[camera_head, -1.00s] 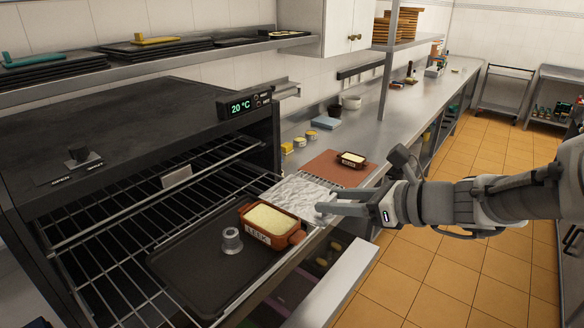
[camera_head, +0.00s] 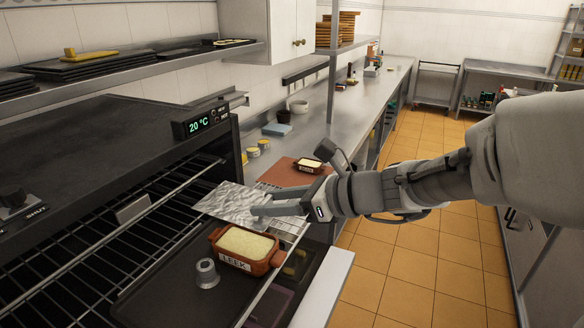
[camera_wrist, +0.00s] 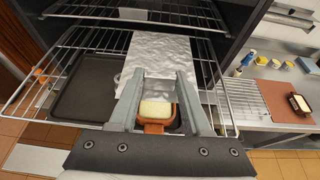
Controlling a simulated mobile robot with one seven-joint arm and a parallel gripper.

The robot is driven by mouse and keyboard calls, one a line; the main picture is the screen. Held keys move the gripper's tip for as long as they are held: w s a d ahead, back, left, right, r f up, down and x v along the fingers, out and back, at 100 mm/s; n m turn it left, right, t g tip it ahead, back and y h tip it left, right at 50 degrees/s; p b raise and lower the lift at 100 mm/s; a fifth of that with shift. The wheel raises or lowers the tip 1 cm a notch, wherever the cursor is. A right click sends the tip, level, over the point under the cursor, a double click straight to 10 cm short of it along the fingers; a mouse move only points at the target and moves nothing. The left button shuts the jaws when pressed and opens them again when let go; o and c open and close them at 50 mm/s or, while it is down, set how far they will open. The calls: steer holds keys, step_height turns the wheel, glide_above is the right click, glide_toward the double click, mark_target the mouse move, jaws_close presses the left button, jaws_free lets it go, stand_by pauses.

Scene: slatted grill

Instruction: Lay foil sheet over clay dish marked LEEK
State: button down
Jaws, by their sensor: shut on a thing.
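The clay dish marked LEEK (camera_head: 247,249) is brown-orange with a pale yellow filling, and its top is uncovered in the head view. It sits on a dark tray (camera_head: 165,290). My gripper (camera_head: 262,211) is shut on the near edge of the crinkled silver foil sheet (camera_head: 240,199) and holds it out flat, just behind and above the dish. In the wrist view the foil sheet (camera_wrist: 158,60) reaches away from my fingers (camera_wrist: 160,90), and the dish (camera_wrist: 156,112) shows below, between them. The fingers hide part of the foil's near edge.
The oven (camera_head: 90,140) with wire racks is at the left. A second clay dish (camera_head: 310,166) sits on a brown board at the back counter, with small tubs (camera_head: 258,147) nearby.

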steer(key=shift+f, duration=0.1)
steer(key=b, duration=0.6)
glide_above(275, 255)
step_height(275, 255, down, 7)
steer(key=shift+r, duration=0.1)
stand_by(1.0)
steer(key=shift+f+b, duration=1.05)
steer(key=shift+f, duration=0.1)
steer(key=shift+c, duration=1.4)
jaws_free()
steer(key=shift+r, duration=0.1)
step_height(275, 255, up, 7)
steer(key=p, duration=0.6)
